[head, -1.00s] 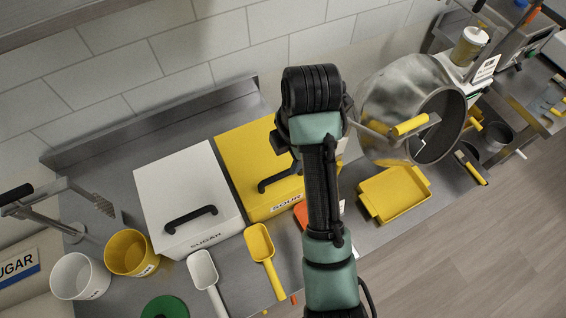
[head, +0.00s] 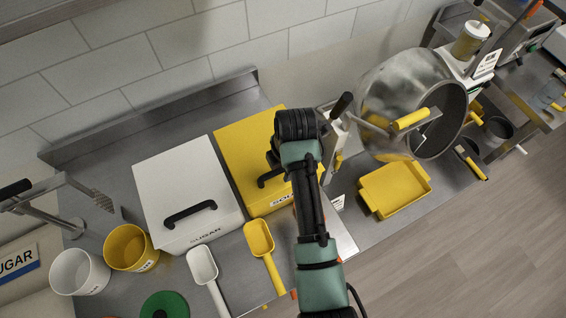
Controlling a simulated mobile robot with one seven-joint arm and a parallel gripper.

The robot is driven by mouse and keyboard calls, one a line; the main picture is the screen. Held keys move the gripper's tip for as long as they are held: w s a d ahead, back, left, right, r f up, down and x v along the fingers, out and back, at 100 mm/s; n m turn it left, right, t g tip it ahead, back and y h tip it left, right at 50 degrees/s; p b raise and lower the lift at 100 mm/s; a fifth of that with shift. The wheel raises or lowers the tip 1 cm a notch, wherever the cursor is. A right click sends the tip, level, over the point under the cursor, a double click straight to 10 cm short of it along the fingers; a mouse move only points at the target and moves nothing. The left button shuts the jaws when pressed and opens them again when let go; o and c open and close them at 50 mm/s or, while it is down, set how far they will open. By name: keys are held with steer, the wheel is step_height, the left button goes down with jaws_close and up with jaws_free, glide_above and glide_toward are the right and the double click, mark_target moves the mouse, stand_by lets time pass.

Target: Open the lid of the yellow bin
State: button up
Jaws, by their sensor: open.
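The yellow bin (head: 240,150) stands at the back of the steel counter, right of the white sugar bin (head: 180,180). Its lid looks closed. The black handle (head: 264,181) lies on the lid and is partly hidden behind my arm. My gripper (head: 274,161) is over the right part of the lid, close to the handle. It is open and mostly hidden by my wrist. I cannot tell whether it touches the handle.
A yellow scoop (head: 260,240) and a white scoop (head: 203,266) lie in front of the bins. A metal drum (head: 400,85) and a yellow tray (head: 398,192) stand on the right. Yellow (head: 124,250) and white (head: 72,274) tubs stand at the left.

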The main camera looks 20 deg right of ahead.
jaws_close()
stand_by(1.4)
